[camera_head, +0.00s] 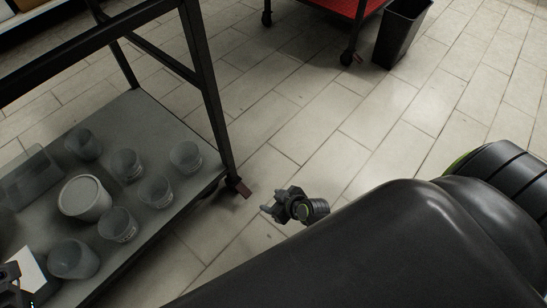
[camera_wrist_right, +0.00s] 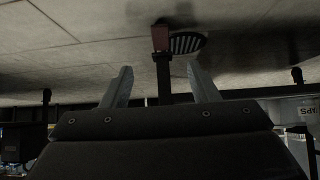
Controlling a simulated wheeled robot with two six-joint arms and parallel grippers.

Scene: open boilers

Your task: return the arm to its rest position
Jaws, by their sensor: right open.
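My right gripper (camera_head: 270,206) hangs low over the tiled floor in the head view, just right of the cart's near right leg. In the right wrist view its two grey fingers (camera_wrist_right: 159,68) stand wide apart with nothing held between them. A dark cart leg with a reddish foot (camera_wrist_right: 161,38) shows beyond the gap, apart from the fingers. My dark right arm (camera_head: 370,255) covers the lower right of the head view.
A dark-framed cart (camera_head: 213,110) stands at the left, with several cups and pots on its lower shelf (camera_head: 140,112). A black bin (camera_head: 398,40) and a red-shelved cart (camera_head: 345,6) stand at the back. The floor (camera_head: 320,130) between is clear. A round floor grate (camera_wrist_right: 188,42) shows in the wrist view.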

